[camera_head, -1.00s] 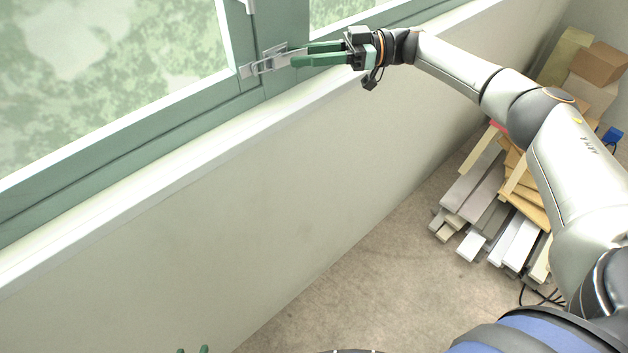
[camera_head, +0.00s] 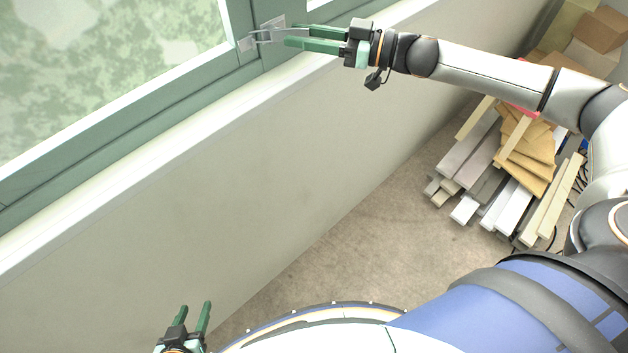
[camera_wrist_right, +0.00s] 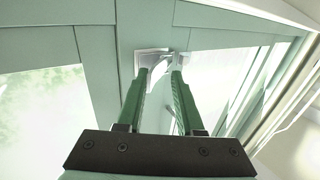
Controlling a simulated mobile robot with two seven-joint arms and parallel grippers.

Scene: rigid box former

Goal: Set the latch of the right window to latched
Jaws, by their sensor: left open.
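The silver latch (camera_head: 268,30) sits on the green window frame at the upper middle of the head view, where the sash meets the post. Its lever reaches right toward my right gripper (camera_head: 291,37). In the right wrist view the latch plate (camera_wrist_right: 150,56) shows just beyond the fingertips, with part of the lever between the green fingers (camera_wrist_right: 163,72). The fingers stand apart; firm contact with the lever cannot be made out. My left gripper (camera_head: 195,308) is low in the head view, open and empty, far from the latch.
A white sill (camera_head: 150,145) and pale wall run below the window (camera_head: 90,80). Stacked boards (camera_head: 500,180) and brown boxes (camera_head: 603,32) lie on the floor at right. The floor (camera_head: 350,245) between the wall and the boards is clear.

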